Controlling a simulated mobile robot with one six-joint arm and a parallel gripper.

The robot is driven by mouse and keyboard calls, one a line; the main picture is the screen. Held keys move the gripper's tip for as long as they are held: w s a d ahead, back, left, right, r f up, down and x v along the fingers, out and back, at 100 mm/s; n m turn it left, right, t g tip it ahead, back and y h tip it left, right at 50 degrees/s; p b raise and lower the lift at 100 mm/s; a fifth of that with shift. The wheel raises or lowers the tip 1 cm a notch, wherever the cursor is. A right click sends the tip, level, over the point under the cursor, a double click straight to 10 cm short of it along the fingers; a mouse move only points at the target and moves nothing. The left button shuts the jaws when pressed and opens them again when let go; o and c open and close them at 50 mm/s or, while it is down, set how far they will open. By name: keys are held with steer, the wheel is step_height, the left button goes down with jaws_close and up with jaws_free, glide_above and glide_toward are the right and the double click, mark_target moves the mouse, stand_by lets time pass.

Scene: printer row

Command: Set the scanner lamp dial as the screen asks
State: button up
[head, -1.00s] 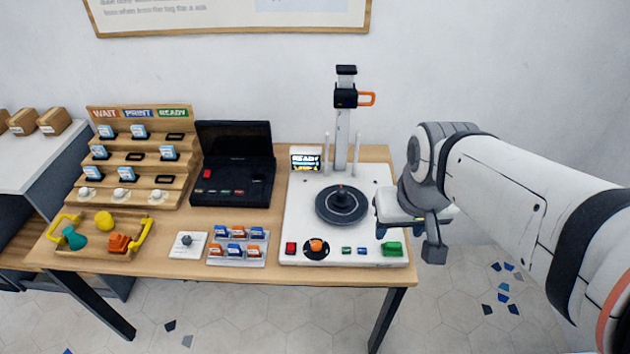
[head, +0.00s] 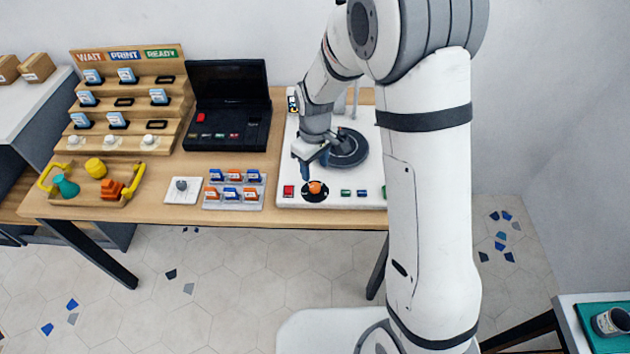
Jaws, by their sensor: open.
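The scanner lamp dial (head: 315,188) is an orange knob on a round black plate, at the front of the white scanner base (head: 290,209). My gripper (head: 312,168) is open and empty, just behind and above the dial. One dark finger reaches down close to the knob; I cannot tell whether it touches. The small screen (head: 292,101) is mostly hidden behind my arm, and its text cannot be read now. The dial's pointer and marks are too small to read.
A red button (head: 289,191) sits left of the dial, with small green buttons (head: 346,193) to its right. A dark turntable (head: 350,150) is behind. A cartridge tray (head: 235,204), a black laptop-like case (head: 228,136) and a stepped rack (head: 175,115) stand further left.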

mark_target(315, 186)
step_height(315, 186, down, 7)
steer(key=shift+f, duration=0.1)
stand_by(0.3)
steer(key=c, duration=1)
steer(key=shift+o, duration=0.2)
steer(key=shift+m, duration=0.3)
